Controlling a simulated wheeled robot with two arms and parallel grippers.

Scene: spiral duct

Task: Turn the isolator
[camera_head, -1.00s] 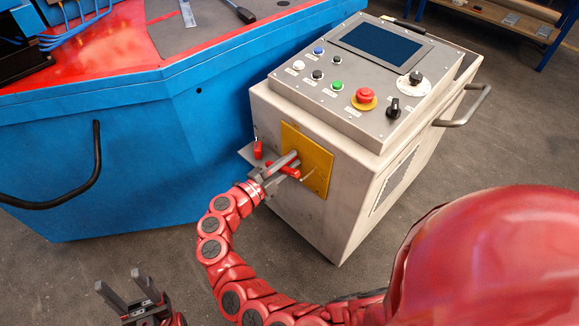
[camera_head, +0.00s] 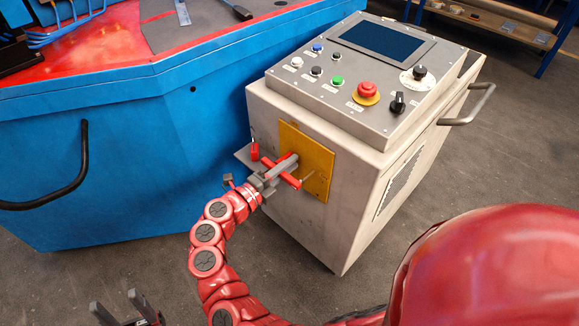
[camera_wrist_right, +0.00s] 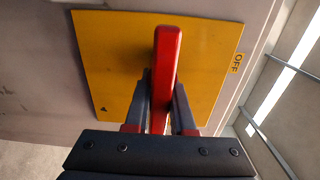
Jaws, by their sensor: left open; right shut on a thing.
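The isolator is a red bar handle (camera_head: 291,181) on a yellow plate (camera_head: 319,165) on the side of the grey control cabinet (camera_head: 345,225). In the head view the handle slants down to the right. My right gripper (camera_head: 279,169) is shut on the handle. In the right wrist view the red handle (camera_wrist_right: 167,60) stands upright in the picture between the fingers of my right gripper (camera_wrist_right: 161,100). An OFF label (camera_wrist_right: 237,64) is at the plate's right edge there. My left gripper (camera_head: 119,310) is open and empty at the bottom left, partly cut off.
The cabinet's sloped panel (camera_head: 365,75) carries buttons, knobs and a screen. A blue machine (camera_head: 120,140) with a black handle (camera_head: 60,195) stands left. Grey floor is clear in front.

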